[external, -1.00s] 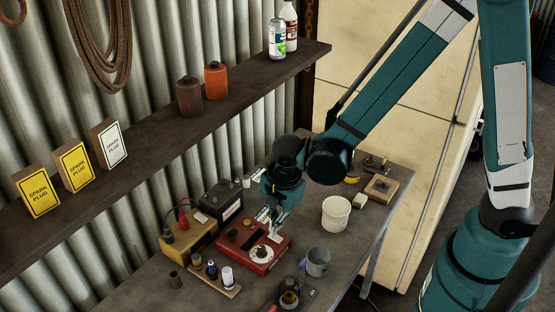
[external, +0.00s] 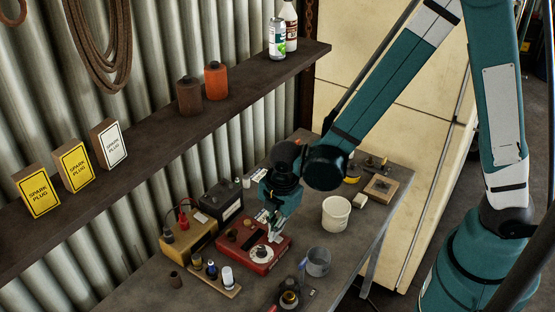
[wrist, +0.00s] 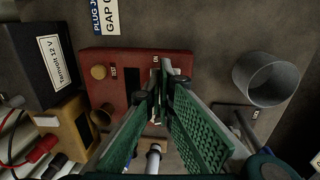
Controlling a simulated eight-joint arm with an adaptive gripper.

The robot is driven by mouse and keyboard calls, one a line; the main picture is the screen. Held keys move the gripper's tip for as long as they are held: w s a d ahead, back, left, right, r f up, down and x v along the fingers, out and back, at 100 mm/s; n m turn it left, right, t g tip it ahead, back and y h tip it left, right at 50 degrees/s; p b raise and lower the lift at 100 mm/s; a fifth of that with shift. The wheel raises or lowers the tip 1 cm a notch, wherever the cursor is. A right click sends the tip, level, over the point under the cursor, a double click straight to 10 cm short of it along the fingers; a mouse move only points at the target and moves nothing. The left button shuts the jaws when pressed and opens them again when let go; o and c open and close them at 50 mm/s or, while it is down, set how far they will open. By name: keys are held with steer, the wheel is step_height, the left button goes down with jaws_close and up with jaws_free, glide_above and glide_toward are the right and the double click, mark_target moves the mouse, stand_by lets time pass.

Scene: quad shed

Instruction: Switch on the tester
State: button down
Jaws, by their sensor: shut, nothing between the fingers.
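My gripper (external: 275,238) points down over the right part of the tester. It is shut and empty. In the wrist view its fingertips (wrist: 166,70) come together beside the ON label. They hide the spot by that label, so the switch and its position cannot be made out. Whether the tips touch the tester is unclear.
A black battery (external: 220,202) and a tan box (external: 188,238) with red and black leads stand left of the tester. A small wooden rack (external: 218,282) is in front.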

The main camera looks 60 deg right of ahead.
steer(key=shift+w+f+g+b, duration=0.25)
steer(key=shift+f+g+b, duration=0.15)
steer(key=shift+f+b, duration=0.15)
steer(key=shift+s+r, duration=0.15)
steer(key=shift+r, duration=0.1)
steer(key=shift+s, duration=0.75)
steer(key=shift+r, duration=0.15)
